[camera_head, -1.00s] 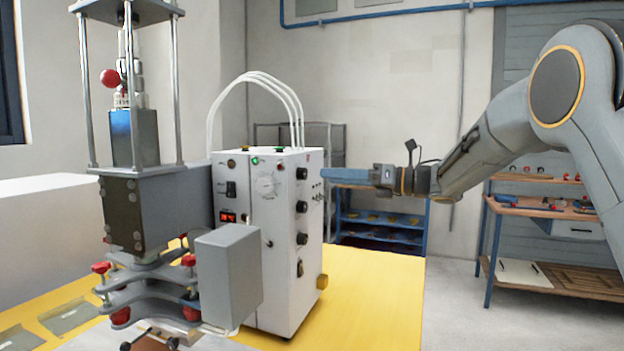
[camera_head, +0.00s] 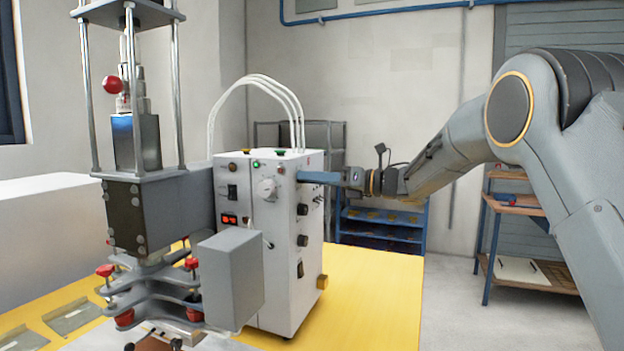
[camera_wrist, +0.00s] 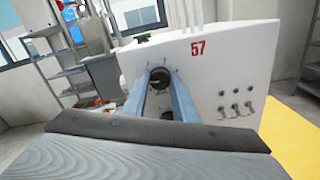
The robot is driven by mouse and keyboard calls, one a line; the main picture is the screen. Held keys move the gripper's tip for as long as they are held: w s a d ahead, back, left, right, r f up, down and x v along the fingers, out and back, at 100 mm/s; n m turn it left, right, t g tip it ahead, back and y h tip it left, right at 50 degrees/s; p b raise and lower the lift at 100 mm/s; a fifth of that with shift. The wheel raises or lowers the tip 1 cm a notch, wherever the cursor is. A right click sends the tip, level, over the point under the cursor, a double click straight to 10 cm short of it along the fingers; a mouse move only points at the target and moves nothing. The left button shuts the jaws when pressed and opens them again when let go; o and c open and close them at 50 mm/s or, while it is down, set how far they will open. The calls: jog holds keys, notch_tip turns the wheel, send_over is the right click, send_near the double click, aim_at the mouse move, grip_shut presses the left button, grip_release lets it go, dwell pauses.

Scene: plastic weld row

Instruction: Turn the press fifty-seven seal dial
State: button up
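The press control box (camera_head: 283,250) is a white upright cabinet. In the wrist view its side panel (camera_wrist: 225,75) bears a red "57". A round black knob (camera_wrist: 161,82) on that panel sits between the tips of my blue fingers (camera_wrist: 160,76). I cannot read a seal label on it. In the head view my gripper (camera_head: 300,177) reaches in from the right to the panel's upper part, and its fingers hide the top knob. The fingers are apart, one on each side of the knob; whether they touch it is unclear. Two more black knobs (camera_head: 302,210) (camera_head: 302,241) sit below.
The press column (camera_head: 140,215) with a red ball stands left of the box. A grey block (camera_head: 230,280) stands in front of it. Toggle switches (camera_wrist: 236,109) sit beside the knobs. The yellow table top (camera_head: 375,300) is clear to the right.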

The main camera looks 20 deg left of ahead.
jog(key=shift+c, duration=1.4)
jog(key=shift+m, duration=0.3)
jog(key=shift+m+p, duration=4.3)
jog(key=shift+m, duration=11.5)
